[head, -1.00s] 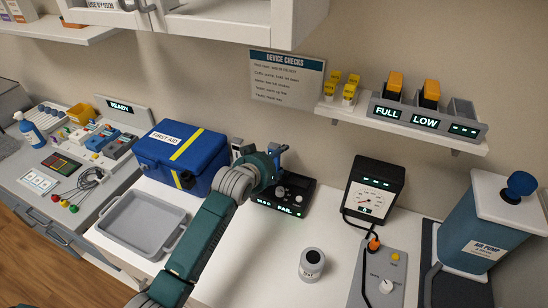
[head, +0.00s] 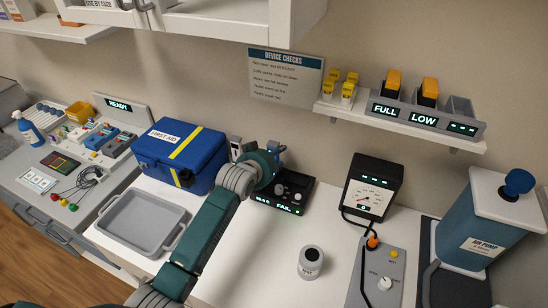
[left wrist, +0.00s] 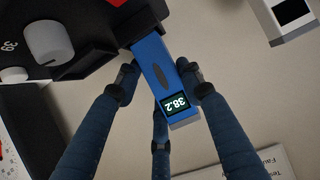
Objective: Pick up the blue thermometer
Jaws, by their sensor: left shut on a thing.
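The blue thermometer (left wrist: 163,70) is in the left wrist view, with a small screen reading 38.2 at one end. My left gripper (left wrist: 160,80) has its dark fingers closed around it. The thermometer's other end meets a black holder on the black device (left wrist: 85,40); I cannot tell whether it is still seated there. Only a bit of blue shows there, and my wrist hides most of the grip. My right gripper is not in view.
The blue first aid box (head: 180,155) stands close to the left of my arm, with a grey tray (head: 143,225) in front. A small pot (head: 311,262), a gauge (head: 372,188) and an air pump (head: 480,225) are to the right. White counter is free around the pot.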

